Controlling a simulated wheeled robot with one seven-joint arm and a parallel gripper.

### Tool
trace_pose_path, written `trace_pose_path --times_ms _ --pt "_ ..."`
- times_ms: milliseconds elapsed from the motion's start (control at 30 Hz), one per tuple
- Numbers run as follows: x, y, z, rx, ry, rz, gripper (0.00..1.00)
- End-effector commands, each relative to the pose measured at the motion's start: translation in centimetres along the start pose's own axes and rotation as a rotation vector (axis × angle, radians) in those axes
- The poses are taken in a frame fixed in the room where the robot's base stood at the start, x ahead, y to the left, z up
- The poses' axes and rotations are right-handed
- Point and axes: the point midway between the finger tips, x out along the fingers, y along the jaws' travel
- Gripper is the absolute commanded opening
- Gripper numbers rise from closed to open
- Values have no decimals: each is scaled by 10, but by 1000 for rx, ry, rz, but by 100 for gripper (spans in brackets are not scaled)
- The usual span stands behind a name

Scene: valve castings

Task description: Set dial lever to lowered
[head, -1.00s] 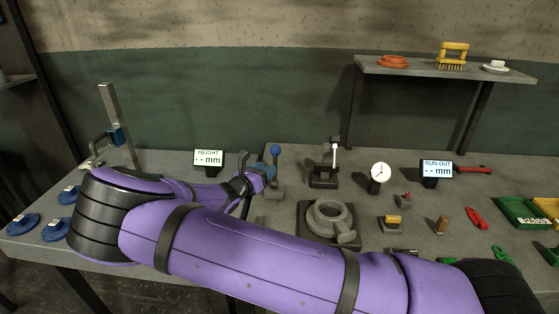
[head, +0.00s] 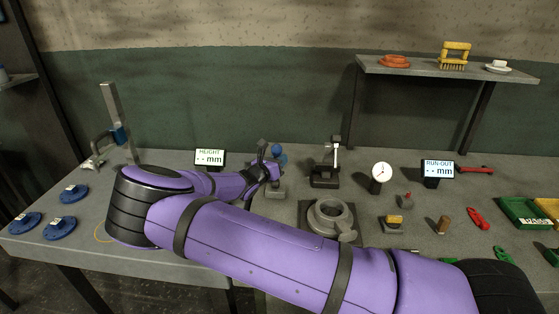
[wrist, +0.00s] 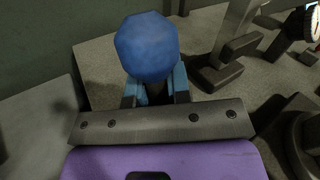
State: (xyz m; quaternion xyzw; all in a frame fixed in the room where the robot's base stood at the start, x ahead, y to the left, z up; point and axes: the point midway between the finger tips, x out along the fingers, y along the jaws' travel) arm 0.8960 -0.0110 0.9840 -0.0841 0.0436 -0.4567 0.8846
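The labels do not show which one is the dial lever. My gripper (head: 266,164) is at the blue-knobbed lever, its fingers apart. In the wrist view the blue knob (wrist: 147,46) is large, just beyond my gripper (wrist: 155,93), and hides part of the lever shaft. Contact cannot be told.
A HEIGHT display (head: 209,158) stands behind my arm and a RUN-OUT display (head: 437,171) at the right. A grey ring casting (head: 329,214) sits in front of the levers. Blue flanged discs (head: 59,228) lie at the left. A shelf (head: 430,69) hangs above.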

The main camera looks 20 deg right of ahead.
Motion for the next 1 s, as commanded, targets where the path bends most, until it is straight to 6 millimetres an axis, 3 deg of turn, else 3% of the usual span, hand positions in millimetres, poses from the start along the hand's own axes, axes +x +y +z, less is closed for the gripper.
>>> trace_pose_path --times_ms 467,1000 --pt "-4 -2 2 24 -40 -6 0" --pt "-29 -19 7 219 -351 -65 0"
